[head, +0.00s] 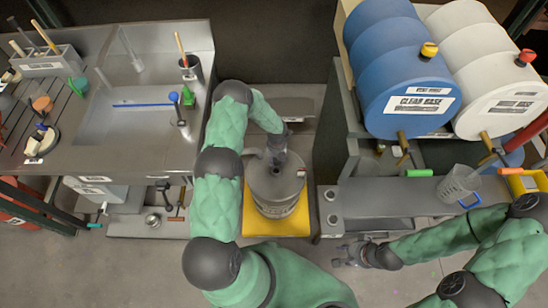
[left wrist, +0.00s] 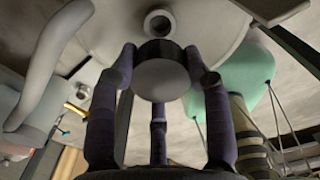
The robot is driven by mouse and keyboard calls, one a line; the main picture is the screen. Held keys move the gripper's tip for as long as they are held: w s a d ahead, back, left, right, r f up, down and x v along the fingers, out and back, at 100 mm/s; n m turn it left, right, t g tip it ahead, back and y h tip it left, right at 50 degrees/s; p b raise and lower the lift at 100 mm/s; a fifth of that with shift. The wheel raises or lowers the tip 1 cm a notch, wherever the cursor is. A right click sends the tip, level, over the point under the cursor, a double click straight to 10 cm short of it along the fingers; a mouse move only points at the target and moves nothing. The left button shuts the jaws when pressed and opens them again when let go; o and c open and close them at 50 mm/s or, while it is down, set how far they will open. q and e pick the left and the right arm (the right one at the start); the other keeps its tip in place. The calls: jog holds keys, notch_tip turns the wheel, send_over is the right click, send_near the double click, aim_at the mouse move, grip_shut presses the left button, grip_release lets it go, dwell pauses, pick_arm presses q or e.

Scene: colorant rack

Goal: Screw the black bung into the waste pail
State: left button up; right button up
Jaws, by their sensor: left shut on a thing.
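The grey waste pail (head: 268,205) stands on a yellow base in the middle of the head view. My left gripper (head: 278,158) is over its top. In the left wrist view, my left gripper (left wrist: 160,75) is shut, its dark fingers around the black bung (left wrist: 160,80), a short disc with a dark rim and a greyer face. The pail's lid (left wrist: 215,35) lies beyond the bung, with a round opening (left wrist: 159,20) just above it in the picture. The bung looks clear of that opening; the gap cannot be judged. My right gripper (head: 350,255) is empty, fingers spread, near the floor right of the pail.
The yellow base (head: 263,229) sits between the sink bench (head: 130,155) on the left and a grey bench (head: 390,193) on the right. Blue (head: 410,75) and white (head: 490,60) drums lie above the right bench. A clear jug (head: 458,185) stands at the right.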

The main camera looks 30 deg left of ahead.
aim_at(276, 165)
dwell(0.3)
pick_arm(q)
jog(key=shift+f+b, duration=0.15)
jog(key=shift+b, duration=0.15)
jog(key=shift+f+b, duration=2.3)
jog(key=shift+f, duration=0.45)
jog(key=shift+f+b, duration=1.15)
jog(key=shift+f, duration=0.2)
jog(key=o, duration=1.2)
notch_tip(276, 165, up, 12)
jog(key=shift+r, duration=0.1)
